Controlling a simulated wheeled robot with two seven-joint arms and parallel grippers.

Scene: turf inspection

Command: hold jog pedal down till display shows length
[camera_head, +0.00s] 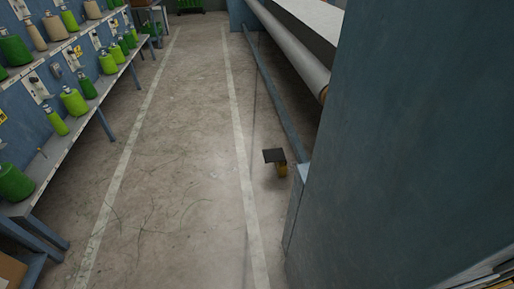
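The jog pedal (275,156) appears to be the small black plate on a yellow base, on the floor right of the middle, close beside the foot of the blue machine frame. I cannot tell whether it is pressed; nothing is seen touching it. No display can be seen in this view. Neither of my grippers shows in the picture.
A blue machine panel (410,150) fills the right side. A long pale roller (290,45) runs behind it above a low blue rail (275,95). A rack of green spools (75,102) stands at the left. The marked aisle (165,150) between is clear.

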